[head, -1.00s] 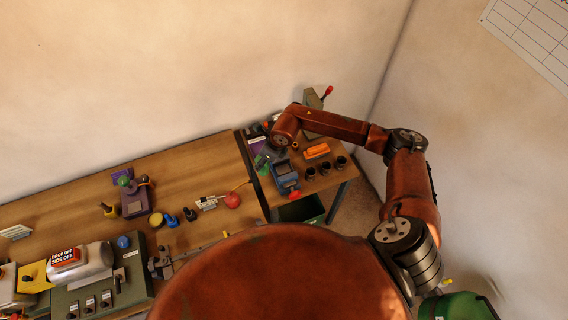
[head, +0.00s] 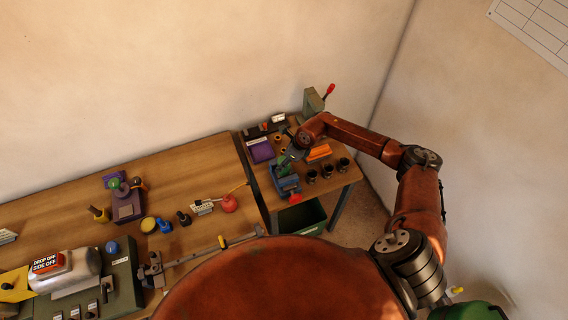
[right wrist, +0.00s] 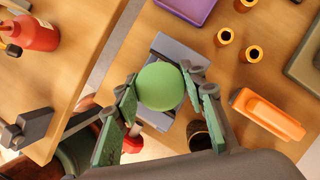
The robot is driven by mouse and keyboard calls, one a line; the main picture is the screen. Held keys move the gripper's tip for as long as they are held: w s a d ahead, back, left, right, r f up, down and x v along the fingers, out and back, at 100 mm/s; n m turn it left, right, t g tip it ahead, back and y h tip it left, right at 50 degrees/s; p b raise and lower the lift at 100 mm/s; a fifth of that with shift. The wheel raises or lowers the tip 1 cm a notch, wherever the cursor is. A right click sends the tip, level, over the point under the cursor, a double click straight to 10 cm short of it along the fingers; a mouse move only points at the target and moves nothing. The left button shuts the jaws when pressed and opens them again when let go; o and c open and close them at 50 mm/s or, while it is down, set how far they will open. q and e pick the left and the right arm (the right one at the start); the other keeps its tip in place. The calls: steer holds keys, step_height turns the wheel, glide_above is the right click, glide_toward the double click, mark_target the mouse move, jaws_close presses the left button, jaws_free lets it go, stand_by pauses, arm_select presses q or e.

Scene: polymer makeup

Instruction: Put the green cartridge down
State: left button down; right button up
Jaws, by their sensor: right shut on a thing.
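The green cartridge (right wrist: 160,86) shows in the right wrist view as a round green end between the fingers of my right gripper (right wrist: 159,95). The gripper is shut on it. Behind it in that view is a blue-grey vise-like fixture (right wrist: 166,48). In the head view my right gripper (head: 287,160) is over the far end of the blue fixture (head: 285,182), and the cartridge is mostly hidden. I cannot tell whether the cartridge touches the fixture. My left gripper is not in view.
On the small table are a purple tray (head: 262,151), an orange block (head: 319,151), several black cups (head: 328,170) and a green press (head: 312,103) with a red-tipped lever. A red knob (head: 295,197) sticks out of the fixture's front. A green bin (head: 302,215) stands below.

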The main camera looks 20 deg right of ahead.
steer(key=shift+f, duration=0.25)
steer(key=o, duration=1.2)
steer(key=shift+r, duration=0.2)
steer(key=b+v, duration=0.2)
steer(key=v, duration=1)
steer(key=shift+f, duration=0.1)
